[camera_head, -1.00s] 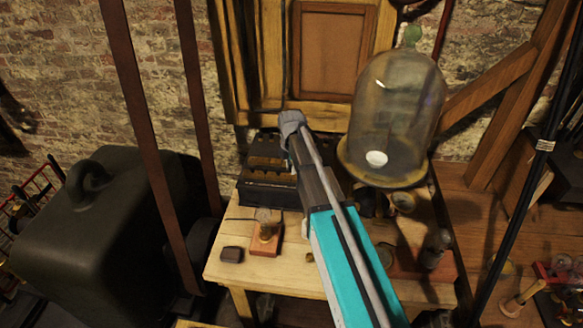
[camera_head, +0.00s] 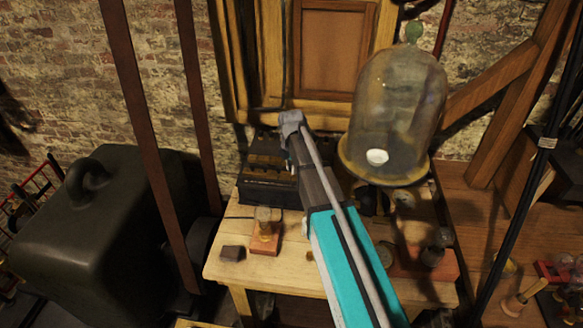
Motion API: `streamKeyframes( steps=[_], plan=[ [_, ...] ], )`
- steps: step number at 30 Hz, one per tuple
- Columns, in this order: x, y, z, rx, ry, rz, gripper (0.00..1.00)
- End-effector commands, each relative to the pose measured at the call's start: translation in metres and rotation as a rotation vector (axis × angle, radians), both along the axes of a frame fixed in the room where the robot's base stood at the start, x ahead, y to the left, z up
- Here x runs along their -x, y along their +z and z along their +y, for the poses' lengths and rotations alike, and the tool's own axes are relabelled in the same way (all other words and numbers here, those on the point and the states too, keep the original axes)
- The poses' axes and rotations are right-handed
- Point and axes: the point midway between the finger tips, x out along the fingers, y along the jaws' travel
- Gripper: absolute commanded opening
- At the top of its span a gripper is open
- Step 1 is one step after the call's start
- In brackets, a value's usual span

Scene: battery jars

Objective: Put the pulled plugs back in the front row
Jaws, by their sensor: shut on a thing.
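A dark battery box (camera_head: 268,190) with a row of brownish jar tops (camera_head: 266,155) stands at the back left of the wooden table. My arm crosses the table from the lower right, and its wrist end is above the right side of the box. My gripper (camera_head: 289,162) is mostly hidden behind my own arm, at the box's right part. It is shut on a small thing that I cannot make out. A small dark block (camera_head: 232,254) lies on the table's front left; I cannot tell if it is a plug.
A brass piece on a reddish wooden base (camera_head: 266,240) stands in front of the box. A glass bell jar (camera_head: 395,115) stands close to the right of my arm. Small items (camera_head: 437,245) sit at the table's right. Bare tabletop (camera_head: 290,268) shows at the front.

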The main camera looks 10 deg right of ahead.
Motion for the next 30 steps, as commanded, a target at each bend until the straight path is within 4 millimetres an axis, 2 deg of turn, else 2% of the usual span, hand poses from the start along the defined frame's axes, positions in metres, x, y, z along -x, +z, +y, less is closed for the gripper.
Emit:
streamKeyframes(
  steps=[30],
  plan=[
    [0.0, -0.0091, -0.0002, 0.0, 0.0, 0.0, 0.0]
  ],
)
